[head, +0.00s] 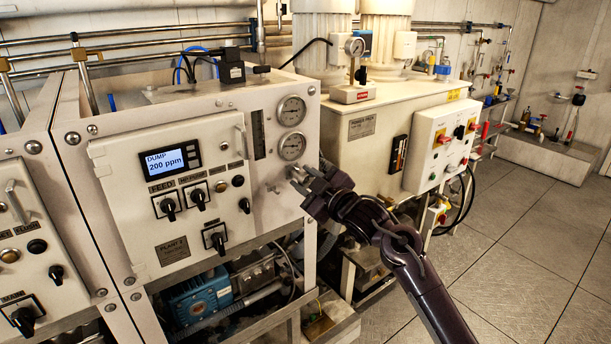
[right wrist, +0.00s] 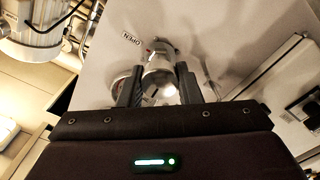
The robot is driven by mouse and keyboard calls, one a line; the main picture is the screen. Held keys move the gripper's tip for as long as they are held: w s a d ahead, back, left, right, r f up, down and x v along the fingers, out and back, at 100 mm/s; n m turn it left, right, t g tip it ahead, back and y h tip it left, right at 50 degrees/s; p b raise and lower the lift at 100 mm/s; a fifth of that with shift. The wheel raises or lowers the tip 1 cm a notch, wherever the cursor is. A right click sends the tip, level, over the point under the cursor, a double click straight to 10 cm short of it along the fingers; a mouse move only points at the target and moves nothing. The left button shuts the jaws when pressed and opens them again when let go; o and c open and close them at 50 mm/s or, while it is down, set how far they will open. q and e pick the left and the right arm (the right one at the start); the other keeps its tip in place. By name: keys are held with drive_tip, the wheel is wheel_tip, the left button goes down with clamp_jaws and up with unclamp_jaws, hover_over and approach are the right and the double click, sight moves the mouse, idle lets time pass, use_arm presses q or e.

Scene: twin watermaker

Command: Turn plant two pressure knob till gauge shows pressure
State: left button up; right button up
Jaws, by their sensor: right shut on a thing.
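The plant panel (head: 225,215) shows at the left in the head view, with a lit display (head: 172,160) reading "DUMP 200 ppm". A silvery pressure knob (right wrist: 160,60) sits on the panel's right part, below two round gauges, the upper gauge (head: 292,110) and the lower gauge (head: 292,146). The gauge needles are too small to read surely. My right gripper (head: 300,178) is shut on the knob, one finger on each side in the right wrist view (right wrist: 160,88). In the head view the gripper mostly hides the knob. My left gripper is not in view.
Black rotary switches (head: 168,205) sit left of the gripper. A second panel (head: 35,245) stands at the far left. A white tank unit (head: 375,160) and a control box (head: 440,145) stand right of the panel. The tiled floor (head: 510,260) at the right is clear.

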drive_tip(key=m+p, duration=0.2)
drive_tip(key=m, duration=0.2)
drive_tip(key=shift+r, duration=0.1)
drive_tip(key=shift+m+p, duration=0.8)
drive_tip(key=shift+m, duration=0.9)
drive_tip(key=shift+f, duration=0.2)
drive_tip(key=o, duration=1)
drive_tip(key=shift+d+r, duration=0.1)
